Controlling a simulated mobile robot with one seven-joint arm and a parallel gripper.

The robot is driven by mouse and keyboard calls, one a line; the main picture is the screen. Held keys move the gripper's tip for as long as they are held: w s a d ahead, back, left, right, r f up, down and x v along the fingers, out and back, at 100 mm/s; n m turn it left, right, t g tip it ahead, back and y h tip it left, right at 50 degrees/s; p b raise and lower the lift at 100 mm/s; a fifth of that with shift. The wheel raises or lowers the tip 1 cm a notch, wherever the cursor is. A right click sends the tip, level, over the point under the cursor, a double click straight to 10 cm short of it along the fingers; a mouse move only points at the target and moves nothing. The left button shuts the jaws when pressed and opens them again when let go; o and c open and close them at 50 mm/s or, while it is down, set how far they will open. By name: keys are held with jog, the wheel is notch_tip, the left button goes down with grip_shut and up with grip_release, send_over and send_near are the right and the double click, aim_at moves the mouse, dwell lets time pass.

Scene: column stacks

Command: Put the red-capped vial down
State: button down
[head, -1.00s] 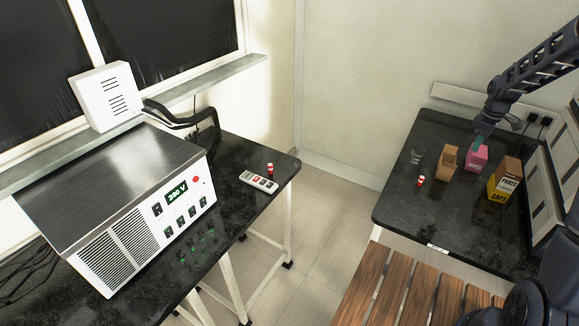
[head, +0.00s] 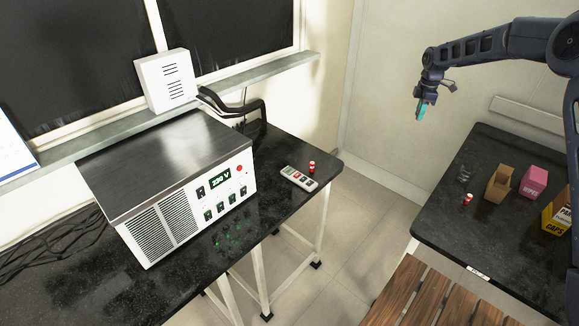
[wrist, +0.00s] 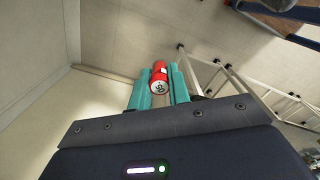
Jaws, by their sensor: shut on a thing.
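My gripper (head: 422,108) is up in the air over the gap between the two tables, to the left of the right table. In the wrist view its teal fingers (wrist: 160,92) are shut on a red vial (wrist: 159,76) with a pale, marked end. The held vial cannot be made out in the head view. A similar red and white vial (head: 312,166) stands on the left table (head: 262,232). Another red and white vial (head: 467,199) stands on the right table (head: 450,228).
The left table holds a power unit (head: 165,170) and a remote (head: 299,179). The right table holds a clear glass (head: 464,174), a brown box (head: 499,184), a pink box (head: 533,181) and a yellow box (head: 557,215). A wooden slatted surface (head: 430,300) is in front.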

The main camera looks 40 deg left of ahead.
jog(key=s+a+n, duration=0.2)
jog(key=s+a, duration=0.4)
jog(key=a, duration=0.4)
jog(key=s+a+n, duration=0.3)
jog(key=s+a, duration=0.2)
jog(key=a, duration=0.5)
jog(key=n, duration=0.3)
send_over(307, 153)
notch_tip(307, 153, down, 19)
jog(key=shift+s+f, duration=0.1)
jog(key=shift+f, duration=0.1)
jog(key=shift+f, duration=0.1)
jog(key=c, duration=1.3)
grip_release()
notch_tip(307, 153, up, 12)
jog(key=shift+r, duration=0.15)
